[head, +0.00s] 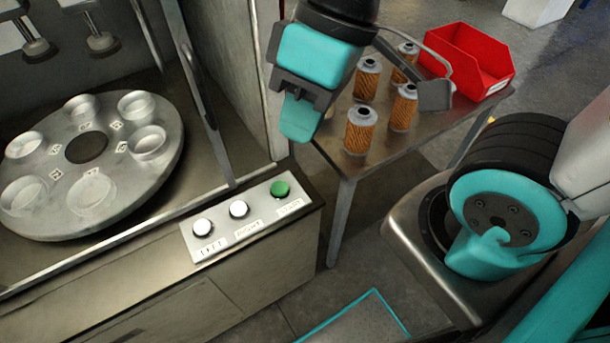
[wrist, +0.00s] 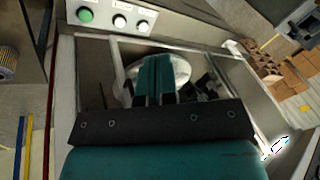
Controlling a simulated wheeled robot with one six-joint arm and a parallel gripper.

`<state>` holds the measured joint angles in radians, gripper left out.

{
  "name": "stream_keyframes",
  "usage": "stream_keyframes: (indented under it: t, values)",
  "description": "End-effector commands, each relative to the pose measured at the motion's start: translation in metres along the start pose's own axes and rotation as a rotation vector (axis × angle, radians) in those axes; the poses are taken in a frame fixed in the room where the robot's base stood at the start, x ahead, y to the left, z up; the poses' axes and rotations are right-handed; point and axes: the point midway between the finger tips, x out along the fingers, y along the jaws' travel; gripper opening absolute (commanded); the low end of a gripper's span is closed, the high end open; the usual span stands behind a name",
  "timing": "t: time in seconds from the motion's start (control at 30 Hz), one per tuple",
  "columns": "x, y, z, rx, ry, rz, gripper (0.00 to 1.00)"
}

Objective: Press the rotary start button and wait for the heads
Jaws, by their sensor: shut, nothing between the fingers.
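A pale button panel (head: 218,232) lies on the front ledge of the machine, with two white buttons, the left one (head: 203,228) and the middle one (head: 239,209), and a green button (head: 280,188) at its right end. Small labels sit below them, too small to read surely. In the wrist view the green button (wrist: 86,15) is at the left of the row. My gripper (head: 298,122) is shut and empty, above and apart from the panel, near the green button's end. Its closed fingers (wrist: 153,75) show in the wrist view. Two heads (head: 38,48) (head: 103,43) hang above the round table.
The round rotary table (head: 150,185) has several empty cups and stands behind the machine's frame post (head: 205,100). A side table (head: 345,166) at right holds several orange filter cartridges (head: 360,130) and a red bin (head: 468,62). Stacked brown boxes (wrist: 270,75) show in the wrist view.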

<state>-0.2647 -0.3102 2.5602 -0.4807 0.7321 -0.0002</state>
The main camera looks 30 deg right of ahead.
Motion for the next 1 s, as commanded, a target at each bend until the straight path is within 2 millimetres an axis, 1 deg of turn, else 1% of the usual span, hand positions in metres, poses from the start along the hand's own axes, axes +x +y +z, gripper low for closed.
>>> stream_keyframes:
  t: [0.37, 0.47, 0.53, 0.57, 0.67, 0.7, 0.77, 0.8, 0.87, 0.9, 1.0]
  values:
    - [0.001, 0.001, -0.001, 0.006, -0.001, -0.002, 0.00]
    - [0.006, 0.008, -0.010, 0.051, -0.011, -0.017, 0.00]
    - [0.017, 0.015, -0.023, 0.115, -0.025, -0.040, 0.00]
    - [0.022, 0.021, -0.029, 0.152, -0.033, -0.052, 0.00]
    - [0.046, 0.050, -0.052, 0.310, -0.060, -0.107, 0.00]
    - [0.059, 0.064, -0.061, 0.382, -0.069, -0.133, 0.00]
    - [0.079, 0.086, -0.071, 0.495, -0.083, -0.174, 0.00]
    - [0.093, 0.102, -0.077, 0.570, -0.091, -0.200, 0.00]
    - [0.115, 0.124, -0.082, 0.683, -0.104, -0.242, 0.00]
    - [0.130, 0.139, -0.084, 0.756, -0.112, -0.271, 0.00]
    - [0.167, 0.170, -0.083, 0.921, -0.130, -0.334, 0.00]
